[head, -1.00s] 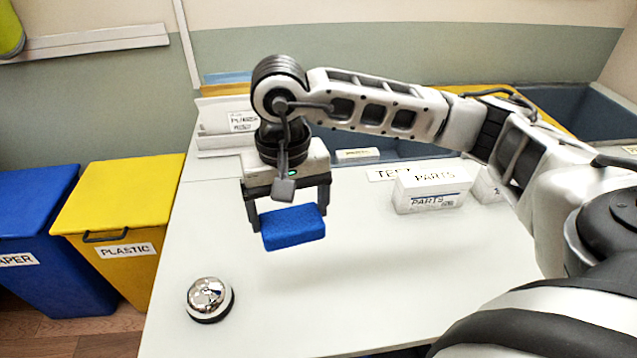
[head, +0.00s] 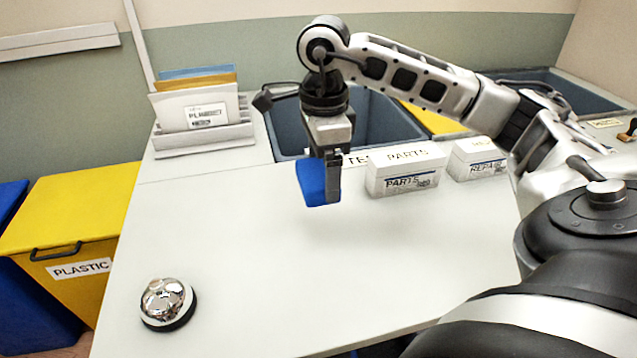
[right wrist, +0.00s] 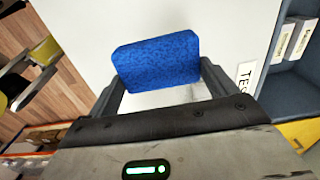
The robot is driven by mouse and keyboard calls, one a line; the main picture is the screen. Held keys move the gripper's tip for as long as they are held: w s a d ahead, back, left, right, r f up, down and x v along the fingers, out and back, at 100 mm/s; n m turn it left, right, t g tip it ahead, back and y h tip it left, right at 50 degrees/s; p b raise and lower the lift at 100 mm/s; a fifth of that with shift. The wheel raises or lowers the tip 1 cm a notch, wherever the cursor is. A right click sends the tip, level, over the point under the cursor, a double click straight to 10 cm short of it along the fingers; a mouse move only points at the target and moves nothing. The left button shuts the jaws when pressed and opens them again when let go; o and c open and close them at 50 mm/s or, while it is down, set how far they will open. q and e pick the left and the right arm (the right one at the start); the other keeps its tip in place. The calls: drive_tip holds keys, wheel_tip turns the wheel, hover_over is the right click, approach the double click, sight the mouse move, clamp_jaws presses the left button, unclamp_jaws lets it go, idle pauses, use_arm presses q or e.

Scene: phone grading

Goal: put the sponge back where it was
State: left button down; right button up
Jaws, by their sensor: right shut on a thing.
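The blue sponge (head: 311,183) is held in my right gripper (head: 331,188), above the white table in front of the grey bin. The gripper is shut on it and is seen edge-on in the head view, so one finger hides part of the sponge. In the right wrist view the sponge (right wrist: 157,62) sits between the two fingers of the right gripper (right wrist: 158,88). My left gripper is not in view.
A white PARTS box (head: 404,172) and a second box (head: 477,160) stand to the right. A silver bell (head: 167,303) is at front left. A file holder (head: 205,138) and a grey bin (head: 288,128) are at the back. The table's (head: 250,250) middle is clear.

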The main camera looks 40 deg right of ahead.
drive_tip(key=w+d+f, duration=0.1)
drive_tip(key=w+f, duration=0.1)
drive_tip(key=w+d+f, duration=0.4)
drive_tip(key=f, duration=0.1)
drive_tip(key=shift+w+d+f, duration=0.1)
drive_tip(key=shift+w+f, duration=0.05)
drive_tip(key=shift+f, duration=1.55)
drive_tip(key=shift+f, duration=0.1)
drive_tip(key=o, duration=0.8)
drive_tip(key=shift+f+b, duration=0.1)
drive_tip(key=shift+b, duration=0.2)
drive_tip(key=shift+r, duration=0.25)
wheel_tip(320, 180, up, 12)
drive_tip(key=p, duration=0.1)
